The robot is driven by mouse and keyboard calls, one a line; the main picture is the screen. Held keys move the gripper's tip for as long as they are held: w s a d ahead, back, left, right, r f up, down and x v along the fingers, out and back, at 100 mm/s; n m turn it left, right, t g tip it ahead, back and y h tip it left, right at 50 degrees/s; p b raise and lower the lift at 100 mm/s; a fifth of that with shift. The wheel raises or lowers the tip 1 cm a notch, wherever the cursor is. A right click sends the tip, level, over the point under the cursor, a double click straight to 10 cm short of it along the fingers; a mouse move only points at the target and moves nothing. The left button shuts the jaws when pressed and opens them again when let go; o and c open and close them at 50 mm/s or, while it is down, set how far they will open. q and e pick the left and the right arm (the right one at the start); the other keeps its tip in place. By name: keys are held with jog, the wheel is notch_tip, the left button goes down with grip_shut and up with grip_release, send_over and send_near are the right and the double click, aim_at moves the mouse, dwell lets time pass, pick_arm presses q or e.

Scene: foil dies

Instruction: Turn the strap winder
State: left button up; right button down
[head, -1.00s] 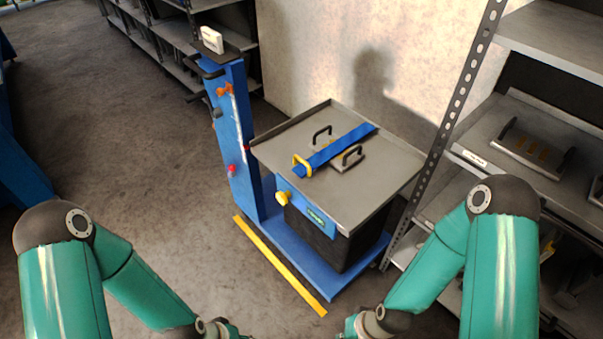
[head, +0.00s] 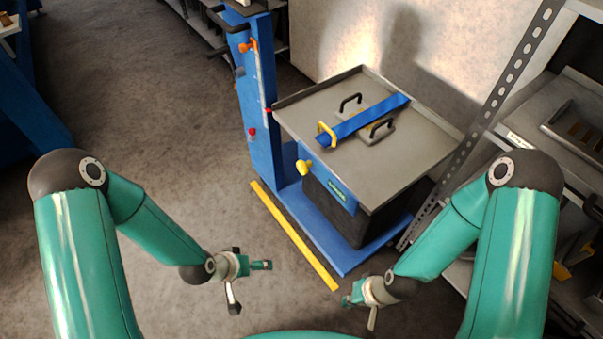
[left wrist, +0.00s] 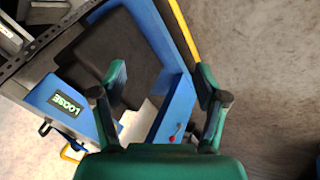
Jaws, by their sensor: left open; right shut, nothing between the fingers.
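A blue lift cart carries a grey tray table (head: 405,165) with a die plate (head: 377,133) on it. A blue strap (head: 370,118) lies across the plate, with a yellow loop handle (head: 326,134) at its near end. A yellow knob (head: 304,167) sticks out of the cart's blue front beside a green label (head: 336,190). The label reads LOOSE in the left wrist view (left wrist: 68,105). My left gripper (head: 250,284) is open and empty, in front of the cart and left of the yellow floor strip. My right gripper (head: 358,311) is shut and empty, near the strip's near end.
The cart's blue column (head: 258,100) bears black handles and a red knob (head: 252,133). A metal shelf rack (head: 495,105) stands close on the right. A yellow strip (head: 295,235) runs along the cart base.

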pick_arm(q)
jog(key=w+f+m+t+h+b, duration=0.1)
jog(key=w+f+m+t+b, duration=0.2)
jog(key=w+b, duration=0.6)
jog(key=m+t+h+b, duration=0.4)
jog(key=m+h+b, duration=0.5)
jog(key=b, duration=0.4)
send_near(300, 169)
jog(key=b+x, duration=0.1)
jog(key=x, duration=0.4)
jog(key=b+x, duration=0.1)
jog(key=x, duration=0.5)
jog(key=shift+s+r, duration=0.1)
jog(key=shift+r, duration=0.1)
pick_arm(e)
notch_tip(300, 169, down, 27)
jog(key=shift+r, duration=0.1)
